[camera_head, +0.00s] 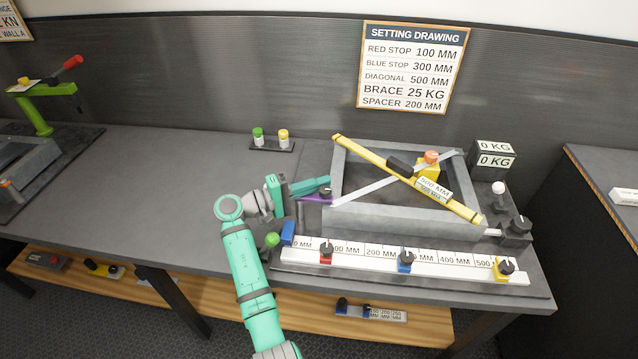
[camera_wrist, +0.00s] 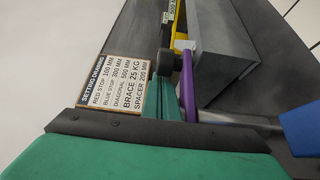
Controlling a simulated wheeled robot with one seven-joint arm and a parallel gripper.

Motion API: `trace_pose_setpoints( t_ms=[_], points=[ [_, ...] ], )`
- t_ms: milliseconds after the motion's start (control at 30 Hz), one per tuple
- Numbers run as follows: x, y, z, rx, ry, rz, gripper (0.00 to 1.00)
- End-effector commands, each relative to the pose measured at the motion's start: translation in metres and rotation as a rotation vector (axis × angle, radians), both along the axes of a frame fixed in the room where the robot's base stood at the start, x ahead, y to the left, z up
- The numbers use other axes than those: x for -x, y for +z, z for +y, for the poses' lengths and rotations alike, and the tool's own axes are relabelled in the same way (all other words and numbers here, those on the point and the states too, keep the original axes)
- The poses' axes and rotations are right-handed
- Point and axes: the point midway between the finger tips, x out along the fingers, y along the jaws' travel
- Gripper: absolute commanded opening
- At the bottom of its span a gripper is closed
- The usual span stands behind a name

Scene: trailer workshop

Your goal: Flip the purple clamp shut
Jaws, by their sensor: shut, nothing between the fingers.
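The purple clamp (camera_head: 315,199) is at the left wall of the grey box frame (camera_head: 400,222), by the box's left corner. In the wrist view the purple arm of the clamp (camera_wrist: 189,84) runs along the box side from a grey post, with a black knob (camera_wrist: 166,62) near its far end. My gripper (camera_head: 322,184) is shut and empty, beside the clamp on its far side. In the wrist view the closed teal fingers (camera_wrist: 172,105) lie right next to the purple arm; I cannot tell if they touch. The fingers hide part of the clamp in the head view.
A yellow diagonal bar (camera_head: 372,157) and a silver brace cross over the box. A ruler rail (camera_head: 385,264) with red, blue and yellow stops runs in front. A green knob (camera_head: 271,240) stands near my arm.

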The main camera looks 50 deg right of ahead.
Motion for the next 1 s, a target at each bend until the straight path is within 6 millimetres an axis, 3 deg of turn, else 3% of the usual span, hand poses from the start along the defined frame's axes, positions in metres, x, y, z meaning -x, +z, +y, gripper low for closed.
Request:
trace_pose_setpoints(
  t_ms=[233, 700, 1000],
  points=[
    [-0.005, 0.0, 0.008, 0.001, 0.002, 0.0, 0.0],
    [-0.046, 0.0, 0.08, 0.0, 0.007, 0.0, 0.0],
    [-0.055, 0.0, 0.097, 0.0, 0.005, 0.0, 0.0]
  ],
)
